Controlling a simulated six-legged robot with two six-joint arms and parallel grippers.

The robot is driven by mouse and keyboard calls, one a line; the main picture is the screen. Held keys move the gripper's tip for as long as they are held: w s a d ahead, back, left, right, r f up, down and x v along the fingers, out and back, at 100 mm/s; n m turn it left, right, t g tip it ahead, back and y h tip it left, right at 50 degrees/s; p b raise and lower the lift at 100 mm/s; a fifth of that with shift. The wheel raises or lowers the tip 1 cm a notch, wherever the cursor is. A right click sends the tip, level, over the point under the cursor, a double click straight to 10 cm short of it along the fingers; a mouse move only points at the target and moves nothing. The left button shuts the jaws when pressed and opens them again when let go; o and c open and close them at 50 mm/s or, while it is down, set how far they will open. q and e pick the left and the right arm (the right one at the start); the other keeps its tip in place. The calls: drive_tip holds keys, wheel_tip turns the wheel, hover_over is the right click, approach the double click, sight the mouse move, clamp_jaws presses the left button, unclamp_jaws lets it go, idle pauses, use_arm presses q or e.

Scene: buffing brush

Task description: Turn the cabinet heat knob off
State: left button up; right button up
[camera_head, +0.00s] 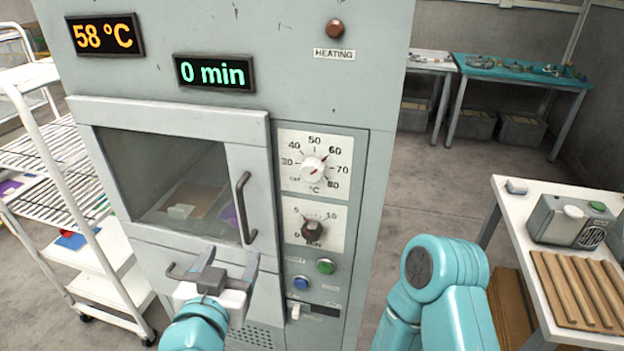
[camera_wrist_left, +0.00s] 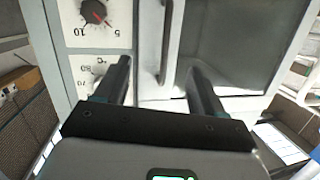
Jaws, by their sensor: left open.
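The cabinet heat knob (camera_head: 313,166) sits on a white °C dial on the grey cabinet's control panel. Its red pointer appears turned up and right, near 60. The dial (camera_wrist_left: 85,75) partly shows in the left wrist view beside a finger. Below it in the head view is the dark minute knob (camera_head: 313,231), which also shows in the wrist view (camera_wrist_left: 95,12). My left gripper (camera_head: 212,267) is open and empty, in front of the cabinet's lower door, below and left of the heat knob. My right gripper is out of view; only my teal arm shows at right.
The closed windowed door has a dark vertical handle (camera_head: 245,207) between my left gripper and the dials. Green (camera_head: 325,266) and blue (camera_head: 301,283) buttons sit below. Displays read 58 °C (camera_head: 103,35) and 0 min (camera_head: 213,73). A white rack (camera_head: 60,150) stands left, a table (camera_head: 515,225) right.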

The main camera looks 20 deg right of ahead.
use_arm(q)
drive_tip(key=s+d+r+m+h, duration=0.2)
drive_tip(key=s+d+r+h, duration=0.1)
drive_tip(key=s+d+r, duration=0.5)
drive_tip(key=p, duration=0.5)
approach(310, 174)
drive_tip(key=shift+t+h, duration=0.3)
drive_tip(key=x, duration=0.8)
drive_tip(key=shift+w+d+f, duration=0.2)
drive_tip(key=shift+f, duration=0.05)
drive_tip(key=shift+w+d+f, duration=0.15)
drive_tip(key=shift+w, duration=0.35)
drive_tip(key=shift+s, duration=0.1)
drive_tip(key=shift+c, duration=0.6)
drive_tip(key=c, duration=0.9)
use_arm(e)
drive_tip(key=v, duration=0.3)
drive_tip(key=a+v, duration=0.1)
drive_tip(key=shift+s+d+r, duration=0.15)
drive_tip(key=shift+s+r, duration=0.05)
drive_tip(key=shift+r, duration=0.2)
